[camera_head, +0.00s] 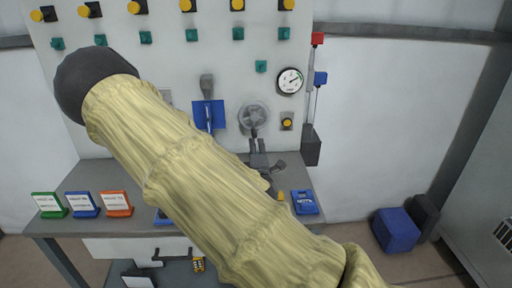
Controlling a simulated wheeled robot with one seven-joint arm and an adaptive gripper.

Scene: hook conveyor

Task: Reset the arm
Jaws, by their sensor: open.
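My arm, in a pale yellow fabric sleeve, runs across the view from the lower right to a dark rounded joint at the upper left. Dark grey parts that look like my gripper (266,157) show just past the sleeve's right edge, in front of the panel and above the workbench. Its fingers look apart, with nothing seen between them. The sleeve hides the rest of the gripper and wrist.
A white panel (180,60) with yellow knobs, teal fittings and a gauge (290,80) stands behind a grey workbench (60,226). Green (48,205), blue (82,205) and orange (115,204) label holders and a blue meter (305,202) stand on it. A blue box (396,230) is on the right floor.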

